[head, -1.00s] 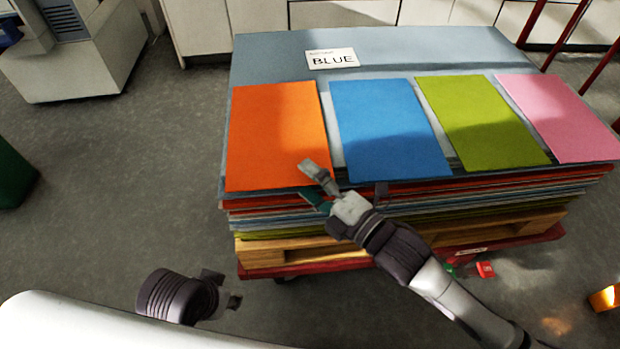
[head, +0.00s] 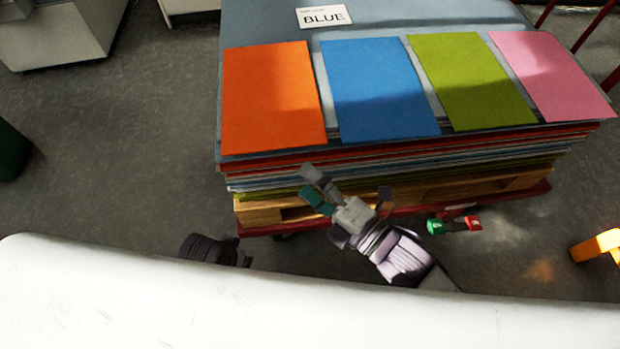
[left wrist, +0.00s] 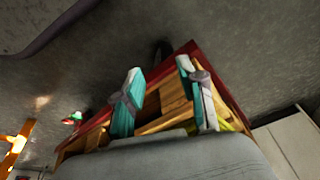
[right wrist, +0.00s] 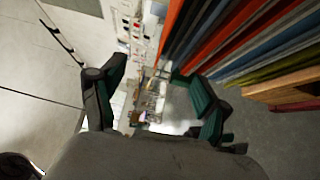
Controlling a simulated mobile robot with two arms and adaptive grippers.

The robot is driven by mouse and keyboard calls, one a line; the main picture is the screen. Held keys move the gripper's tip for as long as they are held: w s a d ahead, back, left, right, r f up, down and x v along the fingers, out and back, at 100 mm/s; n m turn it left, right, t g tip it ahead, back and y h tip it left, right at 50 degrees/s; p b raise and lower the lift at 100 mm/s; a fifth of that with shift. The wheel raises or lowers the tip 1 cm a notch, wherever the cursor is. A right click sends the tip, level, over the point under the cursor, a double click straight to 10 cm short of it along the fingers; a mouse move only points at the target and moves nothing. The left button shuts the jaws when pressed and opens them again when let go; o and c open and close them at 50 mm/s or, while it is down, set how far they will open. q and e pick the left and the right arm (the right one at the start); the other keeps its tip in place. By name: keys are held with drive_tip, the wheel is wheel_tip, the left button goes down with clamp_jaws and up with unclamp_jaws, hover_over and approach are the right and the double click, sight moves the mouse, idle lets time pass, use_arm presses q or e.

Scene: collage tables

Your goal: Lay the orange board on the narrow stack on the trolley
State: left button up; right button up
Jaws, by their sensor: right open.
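The orange board (head: 272,98) lies flat at the left end of a row of coloured boards on a wide layered stack (head: 420,158). The stack rests on a wooden pallet (head: 470,188) over a red base (head: 500,196). I cannot make out a separate narrow stack. My right gripper (head: 347,188) is open and empty, in front of the stack's near side and below the board; the right wrist view shows the layered edges beside its fingers. My left gripper (head: 246,261) is low before the pallet, mostly hidden; its fingers (left wrist: 162,98) are apart and empty.
Blue (head: 378,90), green (head: 470,82) and pink (head: 552,76) boards lie beside the orange one. A yellow-orange object (head: 597,246) stands on the floor at right.

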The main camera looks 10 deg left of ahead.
use_arm(q)
drive_tip(key=s+f+p, duration=0.2)
drive_tip(key=s+f, duration=0.1)
drive_tip(key=f, duration=0.5)
drive_tip(key=s+f+g+p, duration=0.1)
drive_tip(key=s+f+p, duration=0.2)
drive_tip(key=f, duration=0.5)
drive_tip(key=shift+s+a+f, duration=0.15)
drive_tip(key=shift+s+a, duration=0.3)
drive_tip(key=shift+s, duration=0.3)
use_arm(e)
drive_tip(key=s+r, duration=0.2)
drive_tip(key=r, duration=0.1)
drive_tip(key=s+r, duration=0.1)
drive_tip(key=r, duration=0.1)
drive_tip(key=shift+d, duration=0.4)
drive_tip(key=shift+w, duration=0.1)
